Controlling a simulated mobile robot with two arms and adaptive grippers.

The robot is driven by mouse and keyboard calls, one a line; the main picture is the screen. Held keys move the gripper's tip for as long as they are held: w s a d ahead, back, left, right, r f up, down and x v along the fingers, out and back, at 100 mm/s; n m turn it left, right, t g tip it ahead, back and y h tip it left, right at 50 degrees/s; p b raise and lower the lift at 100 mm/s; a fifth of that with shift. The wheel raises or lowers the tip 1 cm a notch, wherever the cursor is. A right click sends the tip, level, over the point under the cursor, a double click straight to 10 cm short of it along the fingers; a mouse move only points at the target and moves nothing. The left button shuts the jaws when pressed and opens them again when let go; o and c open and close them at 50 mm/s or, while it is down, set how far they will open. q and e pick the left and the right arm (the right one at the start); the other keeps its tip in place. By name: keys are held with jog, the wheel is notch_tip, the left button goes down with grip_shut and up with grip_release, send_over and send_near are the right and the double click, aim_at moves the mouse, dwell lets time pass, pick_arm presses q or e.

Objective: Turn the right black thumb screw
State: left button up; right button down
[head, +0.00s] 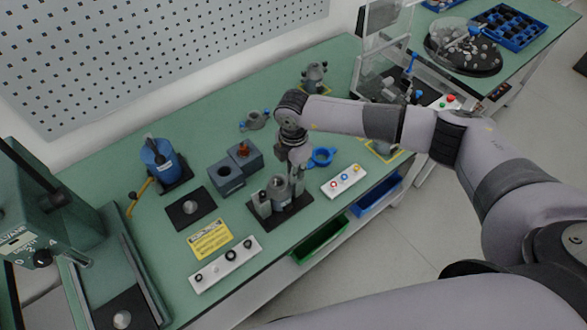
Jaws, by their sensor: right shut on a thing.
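My right arm reaches in from the right, and its gripper (297,168) points down over the right side of a fixture on a black base plate (284,218). The fixture has a grey metal cylinder (279,187) in its middle and a grey upright block (262,204) on its left. My right gripper is shut on the right black thumb screw, which its fingers hide. The thumb screw's turn angle cannot be seen. My left gripper is not in view.
A white strip with coloured buttons (344,181), a blue ring part (321,156) and grey-blue blocks (228,177) lie close around the fixture. A green press (52,215) stands far left.

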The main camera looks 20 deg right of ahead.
jog(key=n+b, duration=0.4)
jog(key=shift+f, duration=0.2)
jog(key=n+b, duration=0.2)
jog(key=n, duration=0.1)
jog(key=shift+b, duration=0.3)
jog(key=shift+r+n+b, duration=0.15)
jog(key=shift+n+b, duration=0.65)
jog(key=shift+n, duration=0.4)
jog(key=shift+r, duration=0.1)
jog(key=c, duration=1.5)
grip_release()
jog(key=shift+c, duration=0.2)
notch_tip(320, 180, up, 12)
